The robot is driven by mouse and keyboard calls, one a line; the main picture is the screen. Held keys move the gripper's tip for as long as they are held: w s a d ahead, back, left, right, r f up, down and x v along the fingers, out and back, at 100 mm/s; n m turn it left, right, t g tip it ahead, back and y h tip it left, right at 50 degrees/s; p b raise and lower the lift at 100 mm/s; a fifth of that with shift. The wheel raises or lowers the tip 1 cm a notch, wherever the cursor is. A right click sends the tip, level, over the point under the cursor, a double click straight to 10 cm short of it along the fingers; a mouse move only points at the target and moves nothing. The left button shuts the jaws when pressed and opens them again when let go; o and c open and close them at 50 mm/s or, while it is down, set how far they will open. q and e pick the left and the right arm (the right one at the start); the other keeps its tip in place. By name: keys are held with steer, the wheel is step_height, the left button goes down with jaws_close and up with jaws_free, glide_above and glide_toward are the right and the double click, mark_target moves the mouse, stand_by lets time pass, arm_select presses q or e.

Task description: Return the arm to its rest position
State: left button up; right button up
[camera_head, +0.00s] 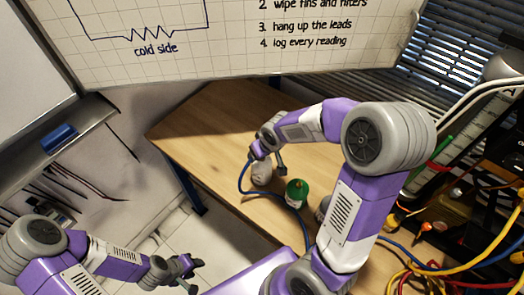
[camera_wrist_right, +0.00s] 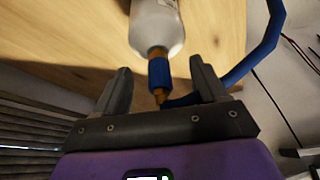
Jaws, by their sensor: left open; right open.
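My right arm reaches over the wooden table, and its gripper (camera_head: 270,157) is at a pale grey bottle-like object (camera_head: 261,174). In the right wrist view my right gripper (camera_wrist_right: 162,82) is open, one finger on each side of a blue collar (camera_wrist_right: 159,72) at the end of the pale object (camera_wrist_right: 156,25). I cannot tell whether the fingers touch it. A blue hose (camera_head: 243,185) runs from there; it also shows in the wrist view (camera_wrist_right: 262,50). My left gripper (camera_head: 188,266) is open and empty at the lower left, over the floor.
Yellow, red and blue cables crowd the right side. A whiteboard (camera_head: 230,40) stands behind. A tray with a blue eraser (camera_head: 59,137) is at left.

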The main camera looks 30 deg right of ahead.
steer(key=p+v, duration=0.1)
steer(key=v, duration=0.6)
steer(key=shift+r, duration=0.2)
steer(key=shift+s+p, duration=0.1)
steer(key=shift+p, duration=0.2)
